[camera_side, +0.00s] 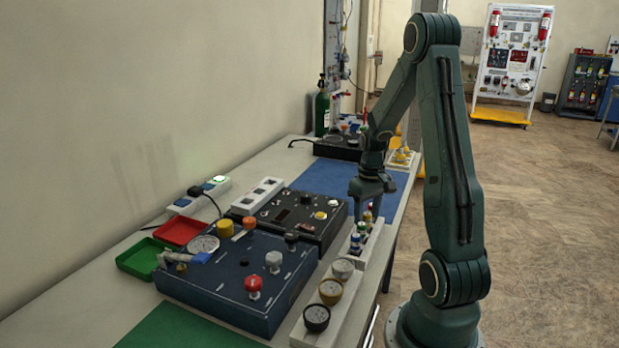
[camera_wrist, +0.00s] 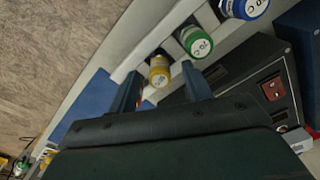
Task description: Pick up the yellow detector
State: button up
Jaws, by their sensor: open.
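The yellow detector (camera_wrist: 159,70) is a small cylinder with a pale lettered top, standing in a white rack (camera_wrist: 150,45). A green detector (camera_wrist: 196,42) and a blue detector (camera_wrist: 244,8) stand in the same rack, in a row with it. My gripper (camera_wrist: 160,72) is open, and in the wrist view the yellow detector appears between its two fingers, with no visible contact. In the side view my gripper (camera_side: 366,205) points down over the far end of the rack. The yellow detector is small and partly hidden there.
A black instrument box (camera_side: 300,212) stands left of the rack. A dark blue panel (camera_side: 235,275) with knobs is nearer, with round gauges (camera_side: 330,291) to its right. Red (camera_side: 182,230) and green (camera_side: 137,258) trays lie at left. A blue mat (camera_side: 345,180) lies beyond.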

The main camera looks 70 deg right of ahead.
jog(key=shift+f, duration=1.3)
grip_shut()
